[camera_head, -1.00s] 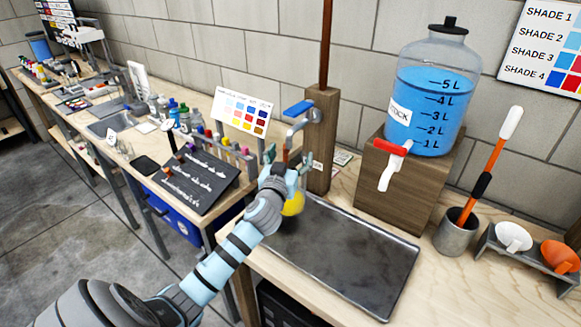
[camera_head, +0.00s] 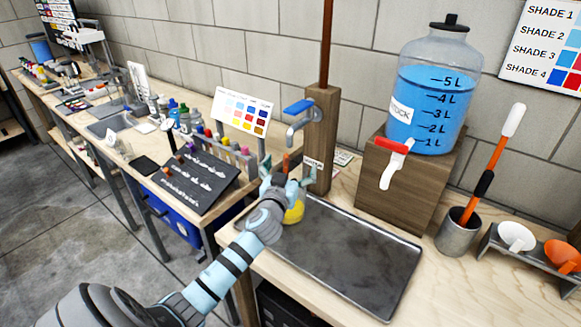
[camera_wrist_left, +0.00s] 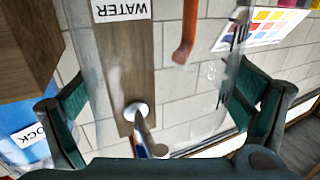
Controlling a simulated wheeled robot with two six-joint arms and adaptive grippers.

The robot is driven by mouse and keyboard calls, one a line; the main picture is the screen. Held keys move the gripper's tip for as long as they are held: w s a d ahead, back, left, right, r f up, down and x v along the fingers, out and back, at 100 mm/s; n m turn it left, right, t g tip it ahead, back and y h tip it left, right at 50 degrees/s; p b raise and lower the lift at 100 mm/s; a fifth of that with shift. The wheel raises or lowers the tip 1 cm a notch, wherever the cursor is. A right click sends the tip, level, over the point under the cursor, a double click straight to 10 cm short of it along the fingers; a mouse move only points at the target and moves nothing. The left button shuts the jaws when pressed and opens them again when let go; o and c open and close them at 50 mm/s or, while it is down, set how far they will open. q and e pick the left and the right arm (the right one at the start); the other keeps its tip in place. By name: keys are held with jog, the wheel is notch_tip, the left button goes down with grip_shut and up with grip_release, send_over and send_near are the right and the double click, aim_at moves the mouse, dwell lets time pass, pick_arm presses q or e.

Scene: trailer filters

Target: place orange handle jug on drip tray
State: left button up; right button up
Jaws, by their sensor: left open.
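The jug (camera_head: 294,213) is clear with yellow at its lower part and stands at the back left end of the dark drip tray (camera_head: 350,255). Its orange handle (camera_head: 286,163) shows above my left gripper (camera_head: 289,174). My left gripper is open, with its fingers either side of the jug. In the left wrist view, the clear jug wall (camera_wrist_left: 208,112) and orange handle (camera_wrist_left: 187,38) lie between the spread fingers of the gripper (camera_wrist_left: 162,98). My gripper hides much of the jug in the head view, including its base. My right gripper is not in view.
A wooden post (camera_head: 320,135) with a blue-lever tap (camera_head: 299,108) stands behind the jug. A blue stock bottle (camera_head: 430,95) sits on a wooden block (camera_head: 405,185) behind the tray. A grey cup (camera_head: 457,235) stands right. The tray's middle and right are clear.

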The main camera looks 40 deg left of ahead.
pick_arm(q)
jog(key=shift+r, duration=0.15)
jog(key=v, duration=1.2)
jog(key=shift+s, duration=0.1)
